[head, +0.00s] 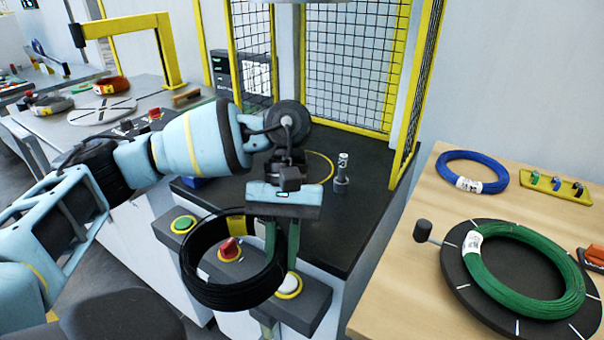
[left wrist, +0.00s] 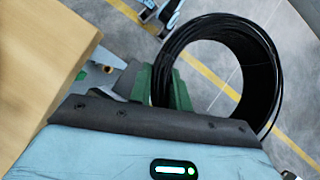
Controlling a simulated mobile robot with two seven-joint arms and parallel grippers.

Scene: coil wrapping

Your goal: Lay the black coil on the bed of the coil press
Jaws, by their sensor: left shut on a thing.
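The black coil (head: 215,297) hangs from my left gripper (head: 281,243), whose green fingers are shut on its right side. It also shows in the left wrist view (left wrist: 266,85), with the left gripper (left wrist: 163,86) on its edge. The coil is tilted and in the air, in front of the press's front buttons. The bed of the coil press (head: 325,230) is a black surface behind the gripper, partly hidden by my left arm. A yellow ring (head: 330,172) is marked on the bed. My right gripper is not in view.
A small metal post (head: 342,172) stands on the bed. Yellow-framed mesh guards (head: 352,75) enclose the back and side. The wooden table (head: 405,275) at right carries a green coil (head: 480,285) on a black turntable and a blue coil (head: 452,158). The bed's front right is clear.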

